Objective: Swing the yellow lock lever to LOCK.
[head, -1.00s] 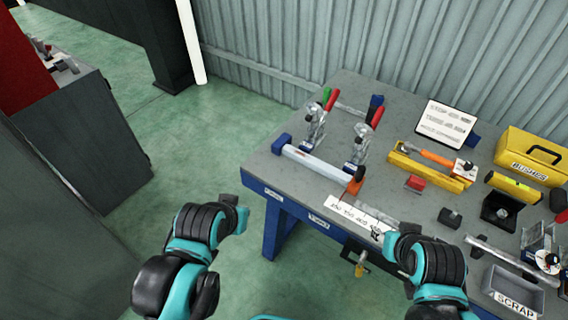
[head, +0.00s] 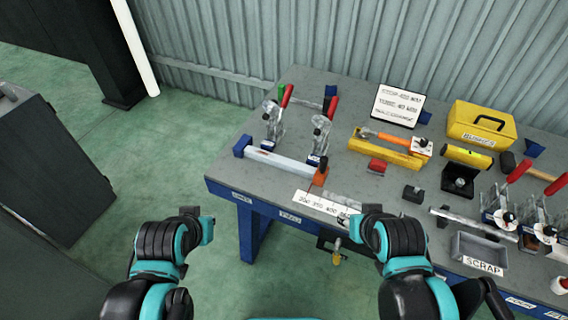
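A small yellow lever-like piece (head: 337,255) hangs at a dark bracket below the front edge of the workbench (head: 222,168). It may be the lock lever; no LOCK mark can be read. My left gripper (head: 208,229) is off the bench's front left corner, over the floor, touching nothing. My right gripper (head: 352,220) is near the bench's front edge, above and slightly right of the yellow piece, apart from it as far as I can see. The fingers of both grippers are too small and turned away to show their opening.
Toggle clamps (head: 273,122) and a pale bar (head: 283,163) stand at the bench's left. A yellow fixture (head: 385,152), a yellow case (head: 482,125), a grey scrap tray (head: 478,250) and more clamps (head: 540,217) fill the right.

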